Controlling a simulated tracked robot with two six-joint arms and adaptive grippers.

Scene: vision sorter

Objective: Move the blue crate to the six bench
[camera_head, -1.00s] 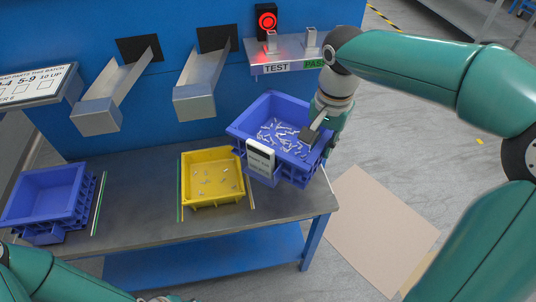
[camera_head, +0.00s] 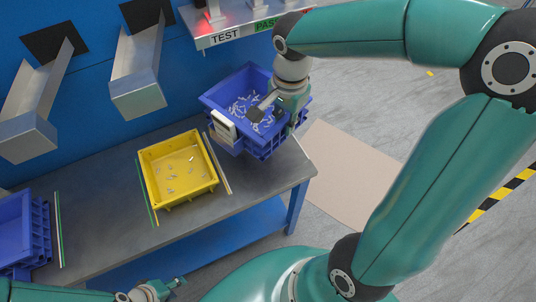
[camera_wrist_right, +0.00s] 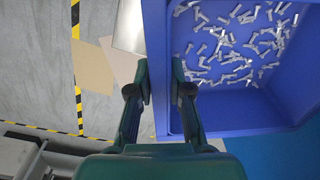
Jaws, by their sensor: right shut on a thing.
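A blue crate (camera_head: 262,149) with many small metal bolts in it is at the right end of the near bench, a white label card (camera_head: 223,126) on its side. I cannot tell if it rests on the bench or is just lifted. My right gripper (camera_head: 274,106) is shut on its right wall, one finger inside and one outside. In the right wrist view the crate wall (camera_wrist_right: 156,50) runs between the fingers (camera_wrist_right: 160,90). My left gripper (camera_head: 172,286) is low at the bottom edge, away from the crate, its opening unclear. No bench marked six is visible.
A yellow crate (camera_head: 148,160) with a few bolts stands mid-bench (camera_head: 105,215). Another blue crate (camera_head: 42,235) is at the left. Metal chutes (camera_head: 138,88) and a TEST/PASS shelf (camera_head: 232,30) are on the blue wall. A beige floor patch (camera_head: 345,170) lies right of the bench.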

